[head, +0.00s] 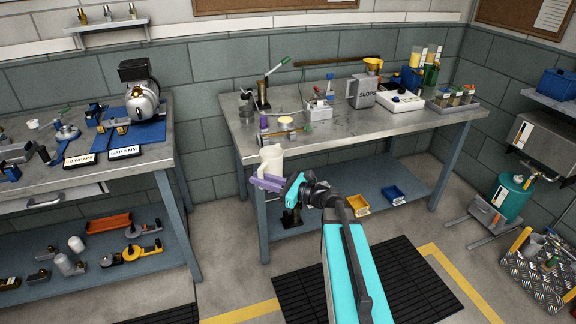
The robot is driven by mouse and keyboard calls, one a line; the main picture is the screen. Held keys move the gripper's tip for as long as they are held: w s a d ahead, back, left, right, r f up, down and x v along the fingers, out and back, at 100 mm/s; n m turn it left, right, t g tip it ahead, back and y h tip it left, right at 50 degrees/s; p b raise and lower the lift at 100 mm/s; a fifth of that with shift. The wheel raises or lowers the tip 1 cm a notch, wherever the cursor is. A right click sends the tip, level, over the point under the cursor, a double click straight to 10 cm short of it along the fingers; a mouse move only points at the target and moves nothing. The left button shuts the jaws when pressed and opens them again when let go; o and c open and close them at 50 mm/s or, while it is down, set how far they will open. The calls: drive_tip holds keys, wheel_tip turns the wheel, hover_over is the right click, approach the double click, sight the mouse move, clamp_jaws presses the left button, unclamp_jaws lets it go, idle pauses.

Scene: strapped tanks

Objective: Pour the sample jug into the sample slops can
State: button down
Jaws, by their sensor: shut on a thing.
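The sample jug (271,158) is whitish and looks upright, in front of the front edge of the right-hand bench. My gripper (266,183) has purple fingers and is shut on the jug's lower part. The jug's contents cannot be made out. The sample slops can (361,94) is grey, marked SLOPS, and stands on the back half of the bench, to the right of and beyond the jug. A yellow funnel (373,63) shows at the can's top right. My gripper and jug are well apart from the can.
The bench top (350,128) has clear room at its front middle. A purple-capped bottle (264,122), a yellow disc (286,120) and a small bottle rack (318,108) stand left of the can. A white instrument (400,101) is close on its right. Another bench (90,173) is at left.

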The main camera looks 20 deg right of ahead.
drive_tip(key=s+a+n+g+y, duration=0.2)
drive_tip(key=s+a, duration=0.4)
drive_tip(key=a, duration=0.1)
drive_tip(key=shift+a+r+g+y, duration=0.25)
drive_tip(key=shift+a+g+y, duration=0.05)
drive_tip(key=shift+a+g, duration=0.1)
